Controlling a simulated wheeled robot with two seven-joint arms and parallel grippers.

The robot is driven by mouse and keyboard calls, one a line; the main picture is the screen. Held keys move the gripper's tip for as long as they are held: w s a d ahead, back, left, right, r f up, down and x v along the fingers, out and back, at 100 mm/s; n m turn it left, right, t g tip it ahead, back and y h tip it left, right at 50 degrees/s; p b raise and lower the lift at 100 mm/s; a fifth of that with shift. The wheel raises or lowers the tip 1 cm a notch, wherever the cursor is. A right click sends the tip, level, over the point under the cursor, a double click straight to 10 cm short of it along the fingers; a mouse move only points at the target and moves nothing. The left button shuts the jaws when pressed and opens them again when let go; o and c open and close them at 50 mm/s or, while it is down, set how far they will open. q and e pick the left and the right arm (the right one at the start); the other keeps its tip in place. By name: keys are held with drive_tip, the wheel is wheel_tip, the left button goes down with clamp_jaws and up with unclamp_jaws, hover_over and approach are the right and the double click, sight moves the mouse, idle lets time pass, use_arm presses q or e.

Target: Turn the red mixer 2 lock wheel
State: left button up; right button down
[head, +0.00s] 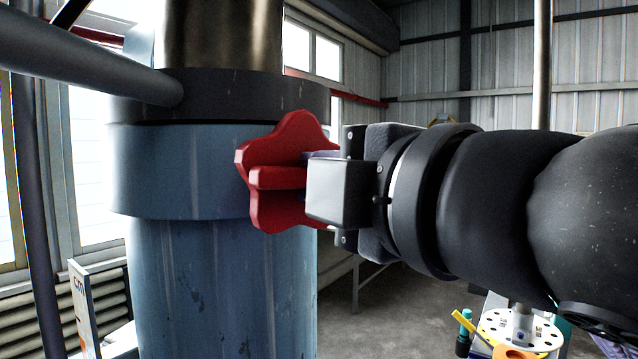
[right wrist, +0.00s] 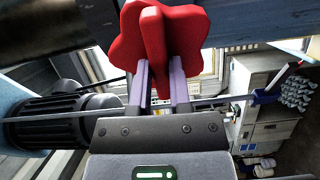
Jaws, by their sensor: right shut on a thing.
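The red lock wheel (head: 284,178) is a lobed knob with a raised middle rib, on the right side of the blue column (head: 190,185). My right gripper (head: 312,180) comes in from the right and meets the wheel. In the right wrist view the wheel (right wrist: 160,42) fills the top middle. There the two purple-lined fingers of the right gripper (right wrist: 161,85) are shut on the wheel's middle rib, one on each side. The wheel's mounting on the column is hidden behind the wheel and gripper. My left gripper is not in view.
A dark collar (head: 240,97) rings the column above the wheel, with a grey bar (head: 80,60) running to the upper left. A white round stand (head: 520,330) with tools is at the lower right. A dark motor (right wrist: 60,118) and grey cabinet (right wrist: 268,100) show in the wrist view.

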drive_tip(key=m+b, duration=0.2)
drive_tip(key=m, duration=0.8)
drive_tip(key=shift+m, duration=0.4)
idle(0.4)
drive_tip(key=c, duration=0.6)
unclamp_jaws()
drive_tip(key=shift+o, duration=0.2)
drive_tip(key=b+v, duration=0.3)
drive_tip(key=v, duration=0.7)
drive_tip(key=shift+w, duration=0.1)
